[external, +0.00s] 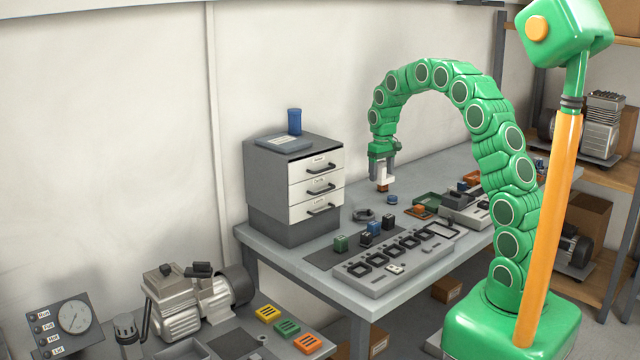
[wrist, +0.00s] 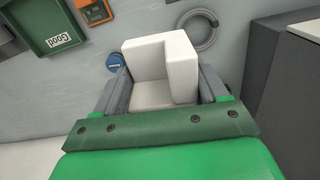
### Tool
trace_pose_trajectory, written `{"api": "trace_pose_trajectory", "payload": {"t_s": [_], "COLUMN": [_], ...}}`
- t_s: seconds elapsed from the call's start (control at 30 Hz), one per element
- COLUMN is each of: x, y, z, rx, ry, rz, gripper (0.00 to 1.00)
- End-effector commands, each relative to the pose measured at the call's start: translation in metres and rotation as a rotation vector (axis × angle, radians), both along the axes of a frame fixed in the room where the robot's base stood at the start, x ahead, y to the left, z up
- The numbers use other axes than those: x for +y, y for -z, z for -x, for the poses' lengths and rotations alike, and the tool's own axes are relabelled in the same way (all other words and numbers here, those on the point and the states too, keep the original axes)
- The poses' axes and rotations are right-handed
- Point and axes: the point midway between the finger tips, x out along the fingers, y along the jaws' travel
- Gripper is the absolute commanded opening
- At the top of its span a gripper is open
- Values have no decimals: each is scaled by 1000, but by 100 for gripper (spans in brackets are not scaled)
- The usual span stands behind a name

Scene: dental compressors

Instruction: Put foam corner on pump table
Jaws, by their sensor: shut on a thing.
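My gripper (external: 383,172) is shut on the foam corner (external: 385,171), a white block with a notched inner corner. In the wrist view the foam corner (wrist: 165,62) sits between the two grey fingers of my gripper (wrist: 163,88); its lower part is hidden by the gripper body. A lower table (external: 225,330) at the front left carries a grey pump (external: 185,300); no label shows which table is the pump table.
A drawer unit (external: 293,185) with a blue cup (external: 295,121) on top stands left of my gripper. A blue cap (external: 392,200), a grey ring (external: 363,215), a green tray (wrist: 45,25) and a fixture panel (external: 395,262) lie on the workbench. Coloured blocks (external: 287,328) lie on the lower table.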

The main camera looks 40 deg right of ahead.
Motion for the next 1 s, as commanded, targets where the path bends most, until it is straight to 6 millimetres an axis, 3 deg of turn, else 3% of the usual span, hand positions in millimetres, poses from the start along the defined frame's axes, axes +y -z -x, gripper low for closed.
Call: {"api": "trace_pose_trajectory", "payload": {"t_s": [0.27, 0.43, 0.7, 1.0], "x": [1, 21, 109, 195], "y": [-1, -6, -22, -39], "z": [2, 6, 31, 71], "rx": [0, -1, 0, 1], "ry": [-1, -45, -246, -462], "rz": [0, 1, 2, 2], "gripper": [44, 44, 44, 44]}}
